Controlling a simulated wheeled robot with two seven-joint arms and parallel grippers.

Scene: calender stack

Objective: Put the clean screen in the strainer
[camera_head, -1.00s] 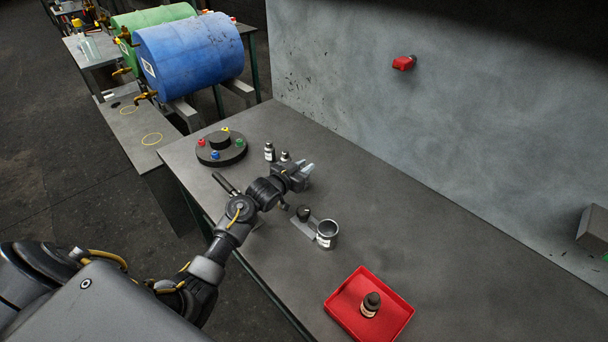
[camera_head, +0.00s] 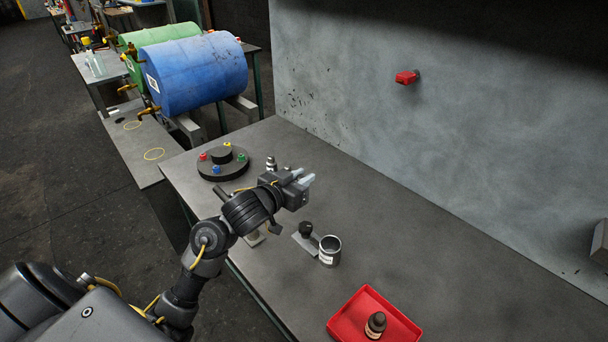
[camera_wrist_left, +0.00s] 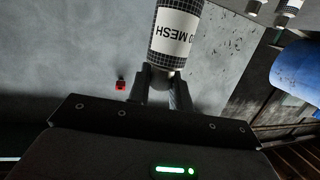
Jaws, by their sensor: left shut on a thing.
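My left gripper (camera_head: 306,182) is raised over the bench in the head view, left of and behind the grey cup. In the left wrist view its two fingers (camera_wrist_left: 160,88) are shut on a mesh screen (camera_wrist_left: 172,50), a dark gridded cylinder with a white label reading "MESH". In the head view the held screen is hard to make out behind the gripper. An open grey metal cup (camera_head: 329,252) with a white label, seemingly the strainer, stands on the bench beside a black knob (camera_head: 306,229) on a flat plate. My right gripper is not in view.
A red tray (camera_head: 348,322) holds a dark-topped labelled cylinder (camera_head: 376,324). Another small labelled cylinder (camera_head: 271,164) stands behind the gripper, near a round black holder (camera_head: 223,165) with coloured knobs. A grey wall (camera_head: 440,140) lines the far side. The bench's right part is clear.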

